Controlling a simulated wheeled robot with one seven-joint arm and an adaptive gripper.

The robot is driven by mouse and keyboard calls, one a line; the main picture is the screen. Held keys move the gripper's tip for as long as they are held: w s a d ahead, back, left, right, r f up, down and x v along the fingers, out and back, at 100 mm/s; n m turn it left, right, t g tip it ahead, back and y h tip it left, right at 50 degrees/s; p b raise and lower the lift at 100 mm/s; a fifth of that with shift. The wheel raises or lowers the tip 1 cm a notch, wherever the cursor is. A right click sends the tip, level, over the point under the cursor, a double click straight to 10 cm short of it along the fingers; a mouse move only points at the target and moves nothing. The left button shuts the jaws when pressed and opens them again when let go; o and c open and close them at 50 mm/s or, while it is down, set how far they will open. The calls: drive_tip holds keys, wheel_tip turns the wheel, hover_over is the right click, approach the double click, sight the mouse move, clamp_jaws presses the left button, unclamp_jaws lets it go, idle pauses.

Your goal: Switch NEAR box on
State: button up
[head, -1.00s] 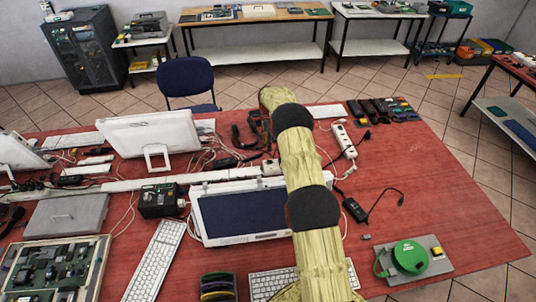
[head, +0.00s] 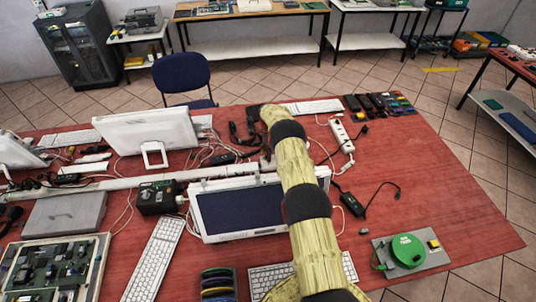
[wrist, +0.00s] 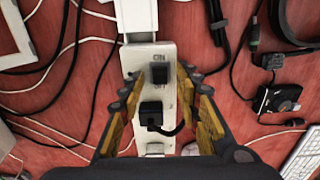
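A white power strip (wrist: 168,52) lies under my gripper in the wrist view, running from top to bottom. It carries a dark square switch (wrist: 159,73) with small lettering beside it, and a black plug (wrist: 151,113) with a cable. My gripper (wrist: 158,82) is open, its yellow-padded fingers on either side of the strip, with nothing held. I cannot tell whether the fingertips touch it, or which way the switch is set. In the head view my arm hides most of this spot. Another white power strip (head: 341,137) lies further right. No label reading NEAR is legible.
Dark cables (wrist: 222,30) lie right of the strip and white cables (wrist: 70,45) left of it. In the head view a tablet-like screen (head: 240,210) stands in front, a monitor (head: 146,133) left.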

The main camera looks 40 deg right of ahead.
drive_tip(key=c, duration=0.4)
clamp_jaws()
